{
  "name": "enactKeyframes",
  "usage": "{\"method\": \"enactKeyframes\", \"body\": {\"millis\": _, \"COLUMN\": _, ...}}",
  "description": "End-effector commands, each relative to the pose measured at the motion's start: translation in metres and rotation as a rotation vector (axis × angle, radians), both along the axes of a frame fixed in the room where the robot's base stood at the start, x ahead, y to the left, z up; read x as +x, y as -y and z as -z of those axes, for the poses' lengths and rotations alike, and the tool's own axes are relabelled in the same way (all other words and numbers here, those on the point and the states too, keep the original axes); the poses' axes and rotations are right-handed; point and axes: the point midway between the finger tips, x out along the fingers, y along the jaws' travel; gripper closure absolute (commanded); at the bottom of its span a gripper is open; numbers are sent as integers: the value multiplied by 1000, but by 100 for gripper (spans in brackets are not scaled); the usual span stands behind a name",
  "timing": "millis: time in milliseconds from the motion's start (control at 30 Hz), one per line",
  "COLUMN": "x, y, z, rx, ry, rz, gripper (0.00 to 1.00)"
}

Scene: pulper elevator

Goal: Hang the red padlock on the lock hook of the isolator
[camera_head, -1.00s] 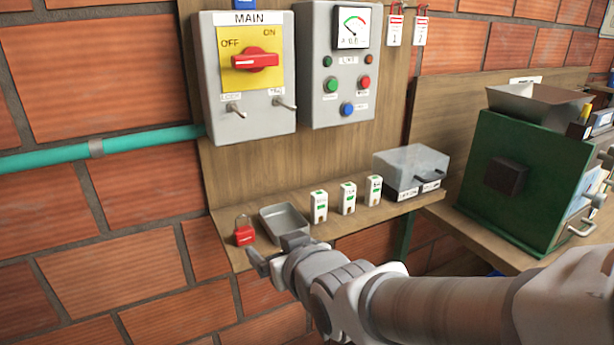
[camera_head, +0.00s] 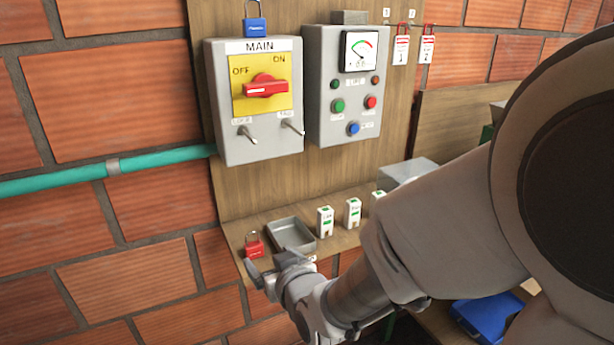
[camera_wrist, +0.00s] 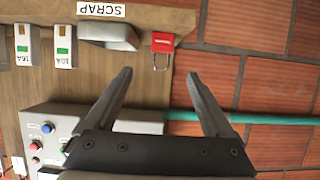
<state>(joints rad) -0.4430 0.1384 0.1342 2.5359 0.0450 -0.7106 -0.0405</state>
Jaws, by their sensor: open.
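The red padlock (camera_head: 254,247) stands on the left end of the wooden shelf, its shackle up. In the wrist view, which is upside down, the padlock (camera_wrist: 163,42) shows beyond the fingertips, a little above the gap between them. My gripper (camera_head: 264,272) is open and empty, just in front of the padlock in the head view. It also shows in the wrist view (camera_wrist: 160,85) with its fingers spread. The isolator (camera_head: 255,103) is a grey box marked MAIN with a red rotary handle. Its lock hook (camera_head: 247,134) sticks out at the lower left; a second hook (camera_head: 292,126) sits at the lower right.
A grey metal tray (camera_head: 291,234) and several white fuse blocks (camera_head: 325,221) stand right of the padlock. A blue padlock (camera_head: 256,22) hangs above the isolator. A meter box (camera_head: 345,100) is beside it. A teal pipe (camera_head: 160,158) runs along the brick wall.

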Motion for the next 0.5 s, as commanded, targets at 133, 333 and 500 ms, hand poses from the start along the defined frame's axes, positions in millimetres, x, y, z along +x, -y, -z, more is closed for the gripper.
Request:
{"method": "enactKeyframes", "body": {"millis": 133, "x": 2, "y": -1, "z": -1, "rx": -4, "ry": -5, "rz": 2, "gripper": 12}}
{"method": "enactKeyframes", "body": {"millis": 333, "x": 28, "y": -18, "z": 16, "rx": -1, "ry": -2, "rz": 1, "gripper": 12}}
{"method": "enactKeyframes", "body": {"millis": 500, "x": 48, "y": -29, "z": 25, "rx": -1, "ry": 1, "rz": 1, "gripper": 12}}
